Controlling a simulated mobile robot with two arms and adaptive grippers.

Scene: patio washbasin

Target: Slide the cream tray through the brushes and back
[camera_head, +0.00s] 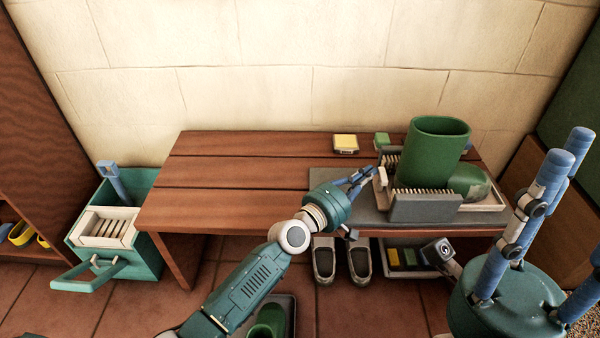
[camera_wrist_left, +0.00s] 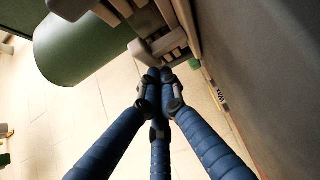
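The cream tray (camera_head: 489,206) lies on a grey base on the bench, with a tall green boot (camera_head: 435,150) standing upright on it. A grey brush (camera_head: 425,207) stands along its front side and another brush (camera_head: 391,163) behind. My left gripper (camera_head: 368,175) is at the tray's left end, beside a cream upright part. In the left wrist view its fingertips (camera_wrist_left: 158,76) come together just by a cream end piece (camera_wrist_left: 143,50); whether they hold it is unclear. The boot (camera_wrist_left: 85,48) also shows there. My right gripper (camera_head: 530,180) is spread open and empty at the right.
The wooden bench (camera_head: 225,190) is clear on its left half. A yellow-topped block (camera_head: 346,143) lies near the back. A teal caddy (camera_head: 115,230) stands left on the floor. Grey shoes (camera_head: 340,262) and a low tray with coloured blocks (camera_head: 410,262) are under the bench.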

